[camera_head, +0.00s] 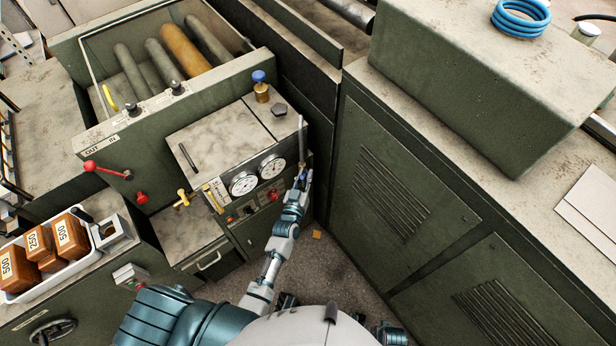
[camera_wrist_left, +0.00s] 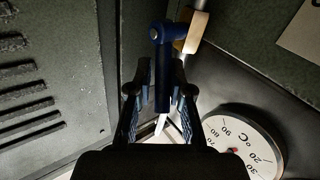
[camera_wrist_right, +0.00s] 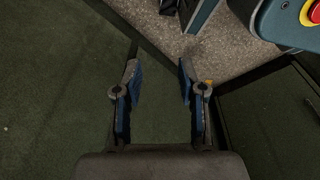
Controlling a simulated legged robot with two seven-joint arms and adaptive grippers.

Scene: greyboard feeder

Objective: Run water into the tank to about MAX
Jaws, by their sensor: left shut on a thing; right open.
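The tank is probably the green box with a worn pale top (camera_head: 215,140) at the centre of the head view; no water or MAX mark can be made out. A grey pipe (camera_head: 301,135) stands at its right corner. In the left wrist view, a blue lever handle (camera_wrist_left: 174,42) joins a brass valve body (camera_wrist_left: 192,32) on the pipe. My left gripper (camera_head: 302,178) is at this corner, its fingers shut on the blue handle. My right gripper (camera_wrist_right: 158,72) is open and empty over a dark green surface and shows only in its wrist view.
Two round dials (camera_head: 243,183) (camera_head: 272,166) sit on the front panel beside the left gripper. A red lever (camera_head: 103,169) and a brass tap (camera_head: 182,197) are to the left. A tall green cabinet (camera_head: 400,190) stands close on the right. A white tray (camera_head: 88,262) holds brown weights.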

